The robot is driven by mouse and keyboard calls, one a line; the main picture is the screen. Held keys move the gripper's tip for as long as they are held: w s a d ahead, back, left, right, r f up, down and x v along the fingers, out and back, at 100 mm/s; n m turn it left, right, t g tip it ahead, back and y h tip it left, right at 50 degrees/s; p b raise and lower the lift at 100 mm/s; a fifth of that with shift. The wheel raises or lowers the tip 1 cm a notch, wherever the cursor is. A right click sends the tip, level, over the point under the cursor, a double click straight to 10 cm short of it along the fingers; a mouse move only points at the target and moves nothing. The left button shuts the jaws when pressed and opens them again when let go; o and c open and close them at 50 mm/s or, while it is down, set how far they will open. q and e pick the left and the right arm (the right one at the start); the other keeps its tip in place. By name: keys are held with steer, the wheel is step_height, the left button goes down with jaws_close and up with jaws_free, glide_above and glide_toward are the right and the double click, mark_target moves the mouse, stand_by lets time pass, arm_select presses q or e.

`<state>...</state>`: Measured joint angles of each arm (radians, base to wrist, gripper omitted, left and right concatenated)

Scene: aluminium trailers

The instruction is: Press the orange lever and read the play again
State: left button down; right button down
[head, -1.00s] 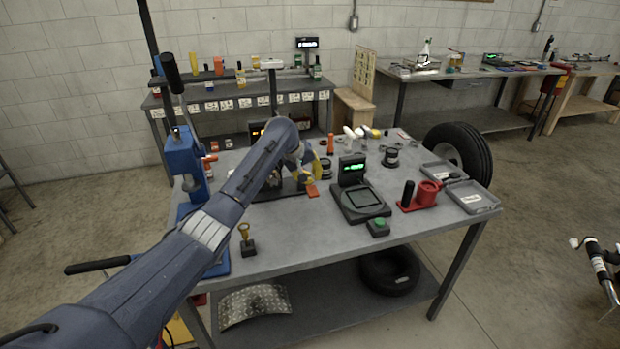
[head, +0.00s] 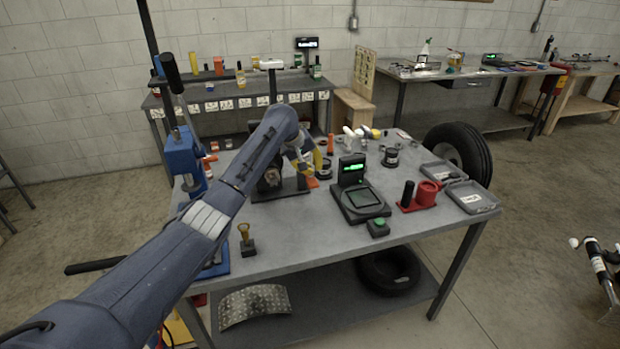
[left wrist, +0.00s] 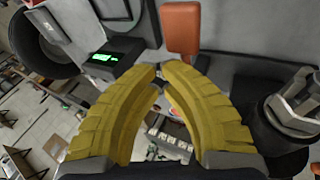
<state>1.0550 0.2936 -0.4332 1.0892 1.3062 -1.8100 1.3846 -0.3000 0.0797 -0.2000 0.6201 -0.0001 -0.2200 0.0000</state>
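The orange lever (head: 311,183) shows at the right end of a dark fixture (head: 271,182) on the grey bench, partly covered by my left gripper. In the left wrist view the orange lever (left wrist: 181,28) stands just beyond the fingertips; I cannot tell whether they touch it. My left gripper (left wrist: 160,76) has yellow fingers with tips drawn together and nothing visible between them. It also shows in the head view (head: 310,164), beside the fixture. A black holder with a metal part (left wrist: 293,110) is at the right of the wrist view. My right gripper is out of view.
A black scale with a green-lit display (head: 353,168) stands right of the gripper, with a green button (head: 378,227) in front. A blue press (head: 184,160) is at the left. A red stand (head: 420,200) and grey trays (head: 470,196) lie at the right.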

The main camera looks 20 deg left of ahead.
arm_select(q)
steer(key=shift+w+a+r, duration=0.1)
steer(key=shift+r, duration=0.2)
steer(key=shift+r, duration=0.1)
steer(key=r, duration=0.4)
steer(key=shift+w+a+r, duration=0.35)
steer(key=shift+w, duration=0.05)
steer(key=shift+d+f, duration=0.1)
stand_by(0.6)
